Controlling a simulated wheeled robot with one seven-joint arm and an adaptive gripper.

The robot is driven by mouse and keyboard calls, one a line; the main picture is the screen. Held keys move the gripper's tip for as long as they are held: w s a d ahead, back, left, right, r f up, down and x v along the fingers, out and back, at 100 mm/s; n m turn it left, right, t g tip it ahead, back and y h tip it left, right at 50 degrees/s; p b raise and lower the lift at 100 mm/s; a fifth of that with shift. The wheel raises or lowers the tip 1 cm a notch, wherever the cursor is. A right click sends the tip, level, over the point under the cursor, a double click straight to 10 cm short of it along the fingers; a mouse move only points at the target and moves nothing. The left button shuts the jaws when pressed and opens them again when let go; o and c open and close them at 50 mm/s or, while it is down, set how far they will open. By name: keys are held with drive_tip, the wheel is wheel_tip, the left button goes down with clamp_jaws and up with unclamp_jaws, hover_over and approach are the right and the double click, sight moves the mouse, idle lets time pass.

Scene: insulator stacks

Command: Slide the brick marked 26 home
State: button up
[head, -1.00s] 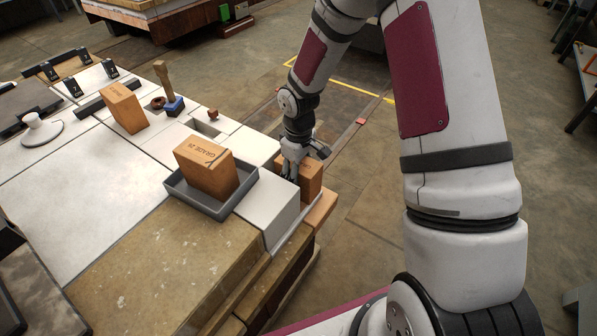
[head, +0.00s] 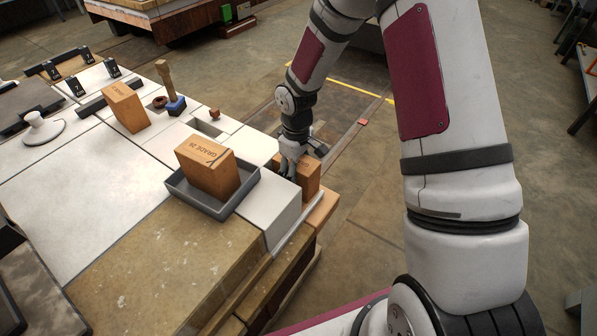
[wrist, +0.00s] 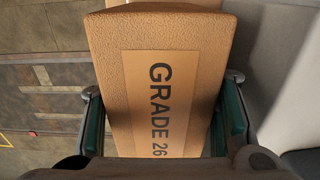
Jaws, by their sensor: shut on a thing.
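The brick marked 26 (wrist: 160,70) fills the middle of the wrist view, its label reading GRADE 26. My gripper (wrist: 161,120) is shut on it, with a green pad against each side. In the head view the orange brick (head: 309,178) stands upright at the right end of the white block stack, beside a white block (head: 275,210) and above a lower orange course (head: 322,211). My gripper (head: 290,163) holds it from above. The brick's lower part is hidden, so I cannot tell whether it touches the course below.
A grey tray (head: 213,213) holds another orange brick (head: 207,168) with a GRADE label. A further orange brick (head: 125,107), a mallet (head: 168,85) and a white-knobbed disc (head: 42,130) sit on the white top. An open slot (head: 208,128) lies behind the tray.

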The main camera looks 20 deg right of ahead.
drive_tip(key=shift+w+a, duration=0.1)
idle(0.3)
drive_tip(key=o, duration=1.7)
drive_tip(key=shift+c, duration=0.2)
drive_tip(key=shift+r, duration=0.1)
wheel_tip(320, 180, up, 12)
drive_tip(key=shift+r, duration=0.1)
drive_tip(key=s+d+r+m+t+h+p, duration=0.1)
drive_tip(key=s+r+m+p, duration=0.25)
drive_tip(key=s+r, duration=0.9)
drive_tip(key=s+d+r+m+t+p, duration=0.15)
drive_tip(key=s+r+p, duration=0.35)
drive_tip(key=s+r, duration=0.75)
drive_tip(key=s+a+r+m+t+y+p, duration=0.1)
drive_tip(key=s+r+m+p, duration=0.1)
drive_tip(key=s+r, duration=0.4)
drive_tip(key=shift+s+a+t+p, duration=0.2)
drive_tip(key=shift+s+t+p, duration=0.25)
drive_tip(key=shift+s, duration=0.65)
